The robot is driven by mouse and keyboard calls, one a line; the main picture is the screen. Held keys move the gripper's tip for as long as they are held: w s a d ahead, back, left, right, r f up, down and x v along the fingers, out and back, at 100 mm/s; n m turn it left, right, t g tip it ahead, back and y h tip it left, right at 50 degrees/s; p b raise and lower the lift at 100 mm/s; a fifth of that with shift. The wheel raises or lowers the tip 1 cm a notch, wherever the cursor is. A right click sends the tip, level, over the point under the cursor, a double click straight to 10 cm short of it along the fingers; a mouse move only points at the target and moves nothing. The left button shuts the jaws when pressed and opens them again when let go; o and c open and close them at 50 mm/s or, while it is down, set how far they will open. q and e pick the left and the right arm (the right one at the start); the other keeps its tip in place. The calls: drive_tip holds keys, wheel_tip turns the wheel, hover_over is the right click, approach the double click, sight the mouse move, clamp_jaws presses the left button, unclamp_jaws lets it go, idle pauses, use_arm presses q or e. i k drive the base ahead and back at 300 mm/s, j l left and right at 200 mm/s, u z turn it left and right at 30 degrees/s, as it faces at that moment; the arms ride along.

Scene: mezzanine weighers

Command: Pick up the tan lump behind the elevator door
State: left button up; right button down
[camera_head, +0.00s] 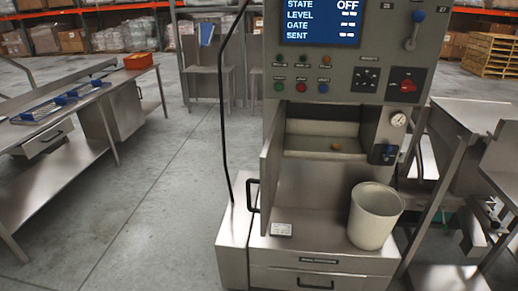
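A small tan lump (336,147) lies in the recess of the grey machine, on a pale inner ledge below the control buttons. The recess door (271,153) stands swung open to the left, with a dark handle on it. The lump shows clear of the door and nothing covers it. Neither of my grippers is in view.
A pale bucket (375,216) stands on the machine's lower shelf at the right, below the recess. A small white card (281,229) lies on the shelf's left. A steel bench (60,155) with blue trays stands left; open floor (160,200) lies between.

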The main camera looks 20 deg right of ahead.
sight(335, 147)
drive_tip(key=i+j+z, duration=0.1)
drive_tip(key=j+z, duration=0.3)
drive_tip(key=j, duration=0.15)
drive_tip(key=j+z, duration=0.85)
drive_tip(key=j, duration=0.3)
drive_tip(key=k, duration=0.05)
